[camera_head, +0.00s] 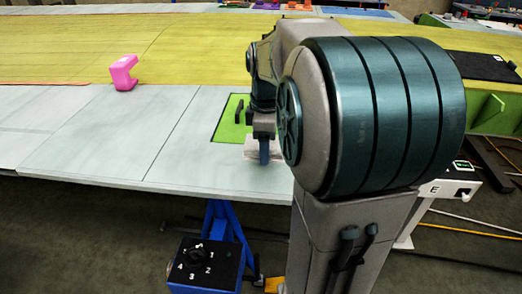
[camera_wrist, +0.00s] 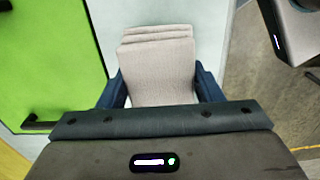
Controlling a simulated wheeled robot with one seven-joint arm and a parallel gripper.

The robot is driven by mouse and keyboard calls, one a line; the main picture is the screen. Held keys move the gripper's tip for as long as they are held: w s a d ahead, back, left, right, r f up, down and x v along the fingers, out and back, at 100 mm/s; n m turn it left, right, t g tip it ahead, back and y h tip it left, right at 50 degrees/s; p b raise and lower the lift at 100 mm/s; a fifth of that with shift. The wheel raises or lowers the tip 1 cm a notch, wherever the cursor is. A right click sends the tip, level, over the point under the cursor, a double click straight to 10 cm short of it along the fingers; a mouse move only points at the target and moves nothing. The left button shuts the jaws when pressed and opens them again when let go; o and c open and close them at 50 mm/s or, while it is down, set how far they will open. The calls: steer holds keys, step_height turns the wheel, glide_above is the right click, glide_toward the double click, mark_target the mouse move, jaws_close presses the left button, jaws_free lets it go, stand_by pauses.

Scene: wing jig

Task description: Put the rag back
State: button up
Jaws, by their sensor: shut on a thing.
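The rag is a light grey-beige folded stack (camera_wrist: 158,60). In the wrist view it lies between the two blue fingers of my gripper (camera_wrist: 161,86), which is shut on it. In the head view a pale edge of the rag (camera_head: 250,149) shows at the fingertips of my gripper (camera_head: 264,152), close over the pale wing panel (camera_head: 190,125). I cannot tell whether the rag touches the panel. My arm hides much of this area in the head view.
A green mat (camera_head: 232,124) with a dark handle lies beside my gripper. A pink clamp-like piece (camera_head: 123,73) stands left on the panel. A blue stand (camera_head: 222,222) and dial box (camera_head: 207,266) are below its front edge. A white box marked E (camera_head: 450,188) is at right.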

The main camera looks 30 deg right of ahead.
steer(key=shift+f, duration=2)
steer(key=shift+f, duration=0.15)
steer(key=o, duration=0.9)
steer(key=shift+o, duration=0.2)
